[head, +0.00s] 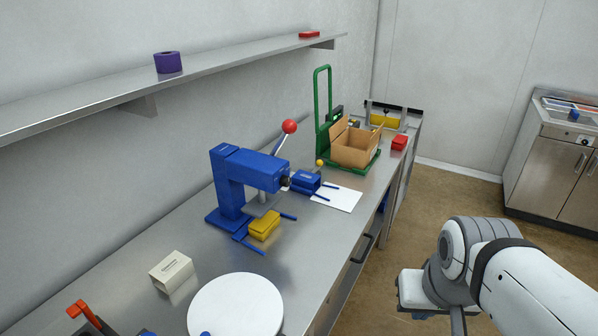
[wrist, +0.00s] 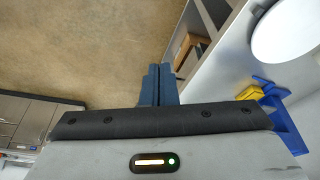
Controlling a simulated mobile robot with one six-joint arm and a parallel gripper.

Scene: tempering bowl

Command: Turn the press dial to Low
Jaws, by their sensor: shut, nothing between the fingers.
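The blue press (head: 238,172) stands on the steel bench in the head view, with a red-ball lever (head: 289,127) angled up. A small dark round knob (head: 286,181) at the front end of its head looks like the dial; its markings are too small to read. A yellow block (head: 264,225) sits at the press base. My gripper (wrist: 159,85) is shut and empty in the wrist view, pointing over the brown floor. In the head view my arm is at the lower right, off the bench and apart from the press. Part of the press (wrist: 283,118) shows at the wrist view's right.
A white round disc (head: 236,305) and a cream box (head: 171,270) are on the near bench. A cardboard box (head: 356,147) on a green-handled scale stands beyond the press. A wall shelf (head: 110,88) runs above. Floor is clear between bench and right cabinet (head: 550,165).

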